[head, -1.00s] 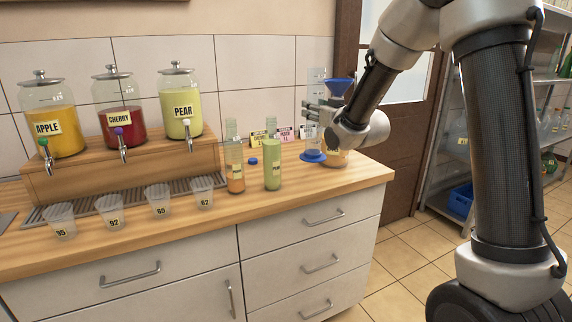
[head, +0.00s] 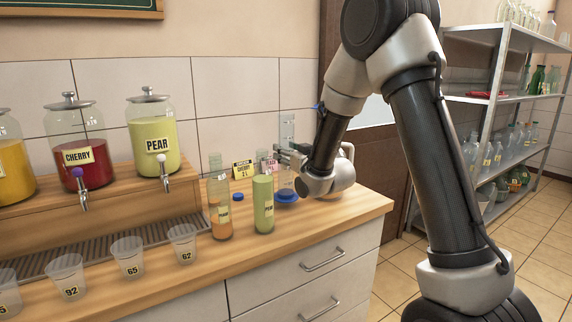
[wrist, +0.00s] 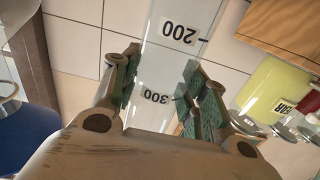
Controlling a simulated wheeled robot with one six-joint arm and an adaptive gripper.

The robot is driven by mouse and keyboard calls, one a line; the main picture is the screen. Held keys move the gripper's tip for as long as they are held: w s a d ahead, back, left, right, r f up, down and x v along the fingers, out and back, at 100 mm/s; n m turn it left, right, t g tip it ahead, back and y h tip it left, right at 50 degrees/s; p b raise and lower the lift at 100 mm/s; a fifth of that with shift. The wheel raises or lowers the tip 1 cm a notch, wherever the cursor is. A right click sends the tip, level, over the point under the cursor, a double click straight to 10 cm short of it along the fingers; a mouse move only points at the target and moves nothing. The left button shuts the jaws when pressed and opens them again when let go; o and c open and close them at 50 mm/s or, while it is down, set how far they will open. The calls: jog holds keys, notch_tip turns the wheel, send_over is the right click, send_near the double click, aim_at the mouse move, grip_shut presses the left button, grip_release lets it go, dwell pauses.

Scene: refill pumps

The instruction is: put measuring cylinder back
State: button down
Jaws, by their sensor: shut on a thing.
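The measuring cylinder is clear, with a blue base (head: 286,196). Its clear upper part (head: 287,130) shows at the back of the counter in the head view, upright. In the wrist view the cylinder (wrist: 168,60), with its 200 and 300 marks, passes between the finger pads. My gripper (head: 288,153) is shut on it, and my wrist hides part of it. In the wrist view my gripper (wrist: 155,97) has a pad at each side of the cylinder. The base is close to the counter top; I cannot tell whether it touches.
An orange-filled bottle (head: 220,205) and a green bottle (head: 263,205) stand left of the cylinder, with a blue cap (head: 238,197) and small label cards (head: 243,170) behind. Numbered cups (head: 128,258) line the front. A shelf rack (head: 500,98) stands right.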

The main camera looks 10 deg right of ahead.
jog(key=shift+f, duration=1.45)
jog(key=c, duration=0.8)
grip_release()
jog(key=shift+f, duration=0.15)
